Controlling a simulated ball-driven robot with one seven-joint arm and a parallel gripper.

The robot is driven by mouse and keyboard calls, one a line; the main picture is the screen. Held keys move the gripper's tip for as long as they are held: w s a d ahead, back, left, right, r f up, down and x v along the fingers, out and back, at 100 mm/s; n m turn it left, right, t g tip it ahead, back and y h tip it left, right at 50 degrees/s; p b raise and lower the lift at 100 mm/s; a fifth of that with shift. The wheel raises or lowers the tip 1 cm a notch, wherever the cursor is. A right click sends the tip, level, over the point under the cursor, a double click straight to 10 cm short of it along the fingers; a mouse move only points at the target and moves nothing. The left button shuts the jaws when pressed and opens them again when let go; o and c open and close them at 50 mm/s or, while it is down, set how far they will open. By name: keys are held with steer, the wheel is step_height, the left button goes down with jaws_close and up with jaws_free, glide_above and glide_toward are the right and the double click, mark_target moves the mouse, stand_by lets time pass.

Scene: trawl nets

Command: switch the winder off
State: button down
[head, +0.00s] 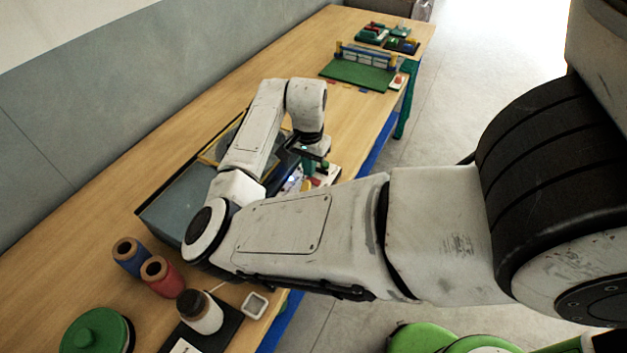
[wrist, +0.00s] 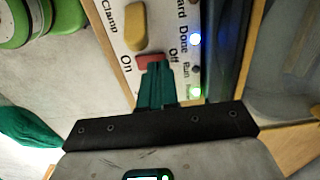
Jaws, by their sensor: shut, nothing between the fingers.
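A white control panel (wrist: 113,22) fills the top of the wrist view, with labels Clamp, On, Off, Done and Run. A red switch (wrist: 150,60) sits between On and Off, its lower part hidden by my fingers. My gripper (wrist: 157,72) is shut, its green fingertips right at the red switch; I cannot tell whether they touch it. A green light (wrist: 196,90) glows by Run and a blue light (wrist: 195,39) by Done. In the head view, my gripper (head: 307,168) is over the panel (head: 329,175) at the bench's front edge. The switch is not distinct there.
A yellow control (wrist: 135,26) sits by Clamp, close to the red switch. A dark bar (wrist: 228,50) runs beside the panel.

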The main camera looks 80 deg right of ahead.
steer(key=shift+f+b, duration=0.5)
steer(key=shift+f, duration=0.4)
stand_by(0.4)
steer(key=shift+r, duration=0.1)
step_height(320, 180, up, 5)
steer(key=p, duration=0.4)
steer(key=shift+f, duration=0.2)
steer(key=shift+r+p, duration=0.8)
steer(key=shift+r, duration=0.35)
